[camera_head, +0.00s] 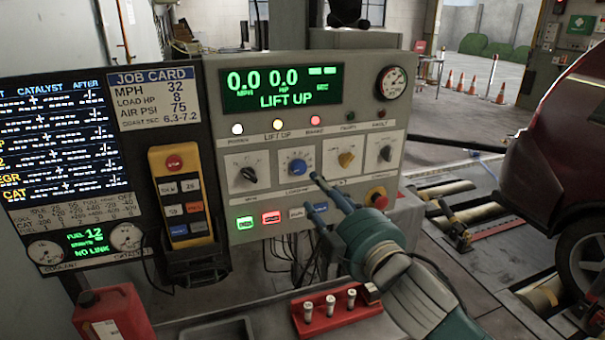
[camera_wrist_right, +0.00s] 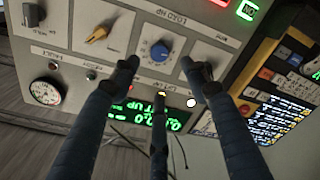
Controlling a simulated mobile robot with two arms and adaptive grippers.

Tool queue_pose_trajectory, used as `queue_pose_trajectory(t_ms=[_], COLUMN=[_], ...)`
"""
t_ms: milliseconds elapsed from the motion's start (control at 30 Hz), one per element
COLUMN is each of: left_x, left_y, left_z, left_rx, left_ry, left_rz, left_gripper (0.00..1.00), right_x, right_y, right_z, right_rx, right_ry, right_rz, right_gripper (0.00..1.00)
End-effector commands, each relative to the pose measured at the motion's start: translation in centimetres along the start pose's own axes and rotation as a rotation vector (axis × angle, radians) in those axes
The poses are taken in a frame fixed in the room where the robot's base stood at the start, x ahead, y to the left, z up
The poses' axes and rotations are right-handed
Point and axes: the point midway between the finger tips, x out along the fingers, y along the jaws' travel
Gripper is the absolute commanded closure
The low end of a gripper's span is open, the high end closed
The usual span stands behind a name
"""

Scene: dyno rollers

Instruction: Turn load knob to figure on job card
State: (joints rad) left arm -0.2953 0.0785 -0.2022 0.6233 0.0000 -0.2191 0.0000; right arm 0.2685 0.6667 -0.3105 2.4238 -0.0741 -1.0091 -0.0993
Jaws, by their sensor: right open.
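The job card (camera_head: 155,97) is on the panel at left and reads MPH 32, LOAD HP 8, AIR PSI 75. The load knob (camera_head: 297,166) is blue and sits in the control panel's row of knobs, below the green display. It also shows in the right wrist view (camera_wrist_right: 160,51), upside down, with LOAD HP printed beside it. My right gripper (camera_head: 315,192) is open and empty, its fingers pointing at the panel just below and right of the knob. In the wrist view its fingertips (camera_wrist_right: 160,65) frame the knob; contact cannot be told. My left gripper is not in view.
The display (camera_head: 281,90) reads 0.0, 0.0 and LIFT UP. A black knob (camera_head: 247,173) and a yellow knob (camera_head: 346,159) flank the load knob. A red emergency button (camera_head: 376,197) is at lower right. A pendant (camera_head: 181,195) hangs at left. A red rack (camera_head: 340,312) stands below.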

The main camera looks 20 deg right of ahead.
Motion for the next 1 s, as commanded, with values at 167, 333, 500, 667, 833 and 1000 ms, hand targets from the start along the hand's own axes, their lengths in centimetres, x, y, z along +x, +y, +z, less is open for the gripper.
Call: queue_pose_trajectory(t_ms=[167,333,500,667,833,1000], left_x=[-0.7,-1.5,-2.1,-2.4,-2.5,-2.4], left_y=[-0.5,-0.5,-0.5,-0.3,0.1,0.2], left_z=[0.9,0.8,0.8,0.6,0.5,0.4], left_rx=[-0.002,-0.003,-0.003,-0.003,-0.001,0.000], left_ry=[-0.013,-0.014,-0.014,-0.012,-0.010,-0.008], left_rz=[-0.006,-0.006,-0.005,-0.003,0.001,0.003], left_gripper=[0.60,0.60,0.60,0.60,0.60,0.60], right_x=[1.9,5.3,8.3,10.0,10.6,10.6], right_y=[0.4,0.5,0.4,0.3,0.2,0.2], right_z=[-0.5,-0.5,-0.5,-0.4,-0.3,-0.3], right_rx=[-0.005,-0.004,-0.003,-0.003,-0.003,-0.003], right_ry=[0.006,0.006,0.005,0.005,0.006,0.006], right_rz=[0.005,0.005,0.005,0.004,0.004,0.004], right_gripper=[0.54,0.54,0.54,0.54,0.54,0.54])
